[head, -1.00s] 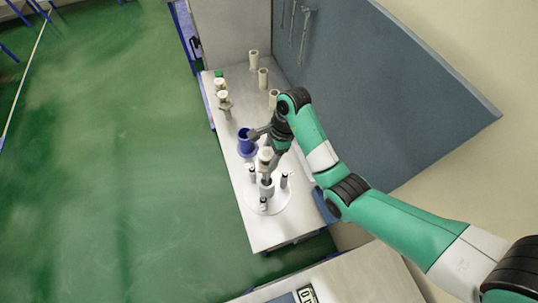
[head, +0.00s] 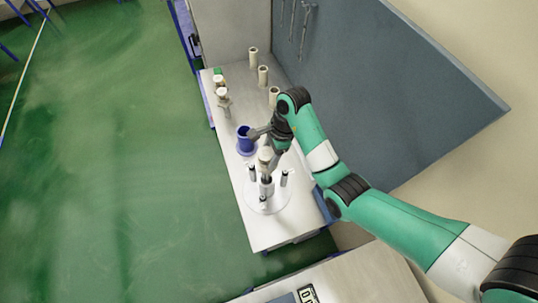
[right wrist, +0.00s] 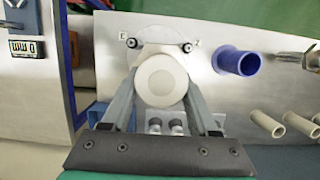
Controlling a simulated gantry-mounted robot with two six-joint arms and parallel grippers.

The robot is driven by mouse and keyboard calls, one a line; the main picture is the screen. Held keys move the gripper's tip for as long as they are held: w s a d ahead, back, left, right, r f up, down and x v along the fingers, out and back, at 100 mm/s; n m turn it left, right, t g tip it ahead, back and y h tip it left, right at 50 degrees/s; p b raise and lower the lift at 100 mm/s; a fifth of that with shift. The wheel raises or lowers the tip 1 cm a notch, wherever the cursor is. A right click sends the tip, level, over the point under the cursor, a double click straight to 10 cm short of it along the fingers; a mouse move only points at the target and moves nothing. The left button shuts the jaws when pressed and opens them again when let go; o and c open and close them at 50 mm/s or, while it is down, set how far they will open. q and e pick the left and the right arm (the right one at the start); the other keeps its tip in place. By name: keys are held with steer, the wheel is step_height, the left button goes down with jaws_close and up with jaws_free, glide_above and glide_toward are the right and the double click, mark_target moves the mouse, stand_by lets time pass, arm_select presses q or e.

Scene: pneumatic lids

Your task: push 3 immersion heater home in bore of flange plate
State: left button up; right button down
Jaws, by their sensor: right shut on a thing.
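My right gripper (head: 266,156) is shut on an immersion heater with a round cream head (head: 264,153), above the flange plate. In the right wrist view the fingers (right wrist: 160,95) lie on both sides of this cream head (right wrist: 161,78). The white round flange plate (head: 278,205) lies on the bench, with black-topped pins around a central collar. The heater is over the collar; how deep it sits in the bore is hidden. Two more cream-headed heaters (head: 219,80) (head: 222,93) stand at the bench's far left. My left gripper is not in view.
A blue cup-like holder (head: 246,140) stands close behind the plate, beside the gripper. Several cream tubes (head: 263,75) stand along the right side of the bench (head: 265,238). A grey panel (head: 385,90) rises on the right. The bench front is clear.

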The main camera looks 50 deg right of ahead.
steer(key=shift+f+b, duration=6.65)
steer(key=shift+c, duration=0.4)
jaws_free()
steer(key=w+p+v, duration=0.1)
steer(key=p+v, duration=0.6)
steer(key=p, duration=0.1)
steer(key=shift+s, duration=0.45)
